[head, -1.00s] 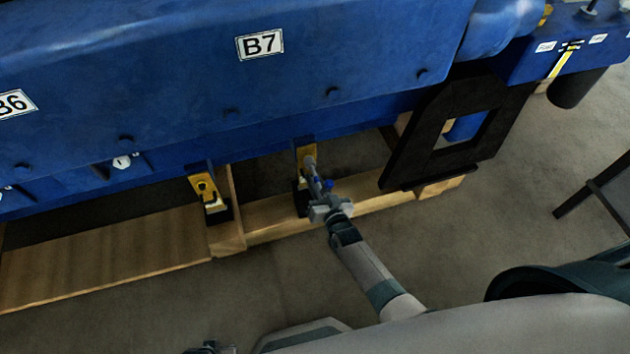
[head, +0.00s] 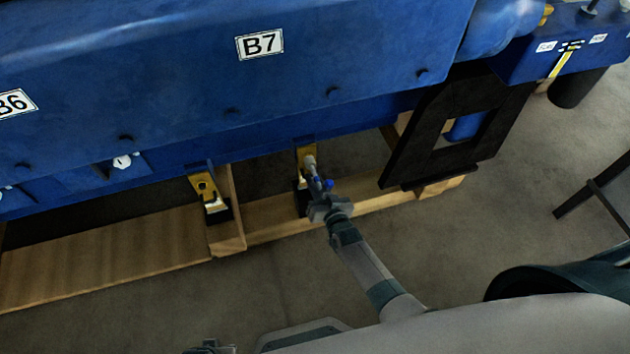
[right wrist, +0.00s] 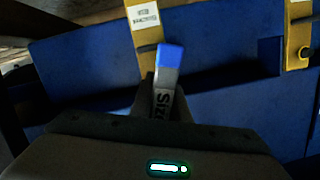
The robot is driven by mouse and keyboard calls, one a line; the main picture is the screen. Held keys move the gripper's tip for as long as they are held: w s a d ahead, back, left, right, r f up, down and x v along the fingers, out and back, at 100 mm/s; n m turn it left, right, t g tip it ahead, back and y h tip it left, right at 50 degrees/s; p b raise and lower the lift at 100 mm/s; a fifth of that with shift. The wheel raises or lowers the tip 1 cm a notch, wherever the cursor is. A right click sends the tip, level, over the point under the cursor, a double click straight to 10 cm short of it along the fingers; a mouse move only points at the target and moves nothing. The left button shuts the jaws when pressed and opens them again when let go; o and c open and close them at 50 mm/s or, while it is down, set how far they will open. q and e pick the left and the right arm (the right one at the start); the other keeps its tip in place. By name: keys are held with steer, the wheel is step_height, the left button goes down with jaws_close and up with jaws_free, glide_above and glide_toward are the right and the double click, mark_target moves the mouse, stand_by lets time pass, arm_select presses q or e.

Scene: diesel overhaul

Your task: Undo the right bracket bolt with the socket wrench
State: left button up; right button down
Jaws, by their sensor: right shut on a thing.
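The right bracket (head: 305,150) is a yellow upright plate on the lower side of the blue engine in the head view. My right gripper (head: 325,199) is shut on the socket wrench (head: 314,180), a grey tool with blue parts. The wrench's grey socket end is up against the bracket's front as seen from above. The bolt is hidden behind it, so I cannot tell whether the socket is seated. In the right wrist view the wrench (right wrist: 168,68) shows a blue end and lettering, in front of a labelled yellow bracket (right wrist: 143,35). My left gripper (head: 210,347) barely shows at the bottom edge.
A second yellow bracket (head: 205,188) stands to the left. The blue engine (head: 350,60) fills the back, above wooden beams (head: 110,262). A black frame (head: 425,135) stands right of the wrench. The floor in front is clear.

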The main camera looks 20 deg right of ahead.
stand_by(0.4)
steer(key=shift+p+v, duration=0.65)
steer(key=shift+v, duration=0.7)
steer(key=shift+s+a+f, duration=0.1)
steer(key=shift+s+f, duration=0.05)
steer(key=shift+s, duration=0.3)
steer(key=shift+a+f+p+v, duration=0.1)
steer(key=shift+f+p+v, duration=0.2)
steer(key=shift+v, duration=0.65)
steer(key=shift+a+f+p+v, duration=0.1)
steer(key=shift+p+v, duration=0.35)
steer(key=shift+v, duration=0.55)
steer(key=shift+a+f+p+v, duration=0.15)
steer(key=shift+p+v, duration=0.2)
steer(key=shift+v, duration=0.6)
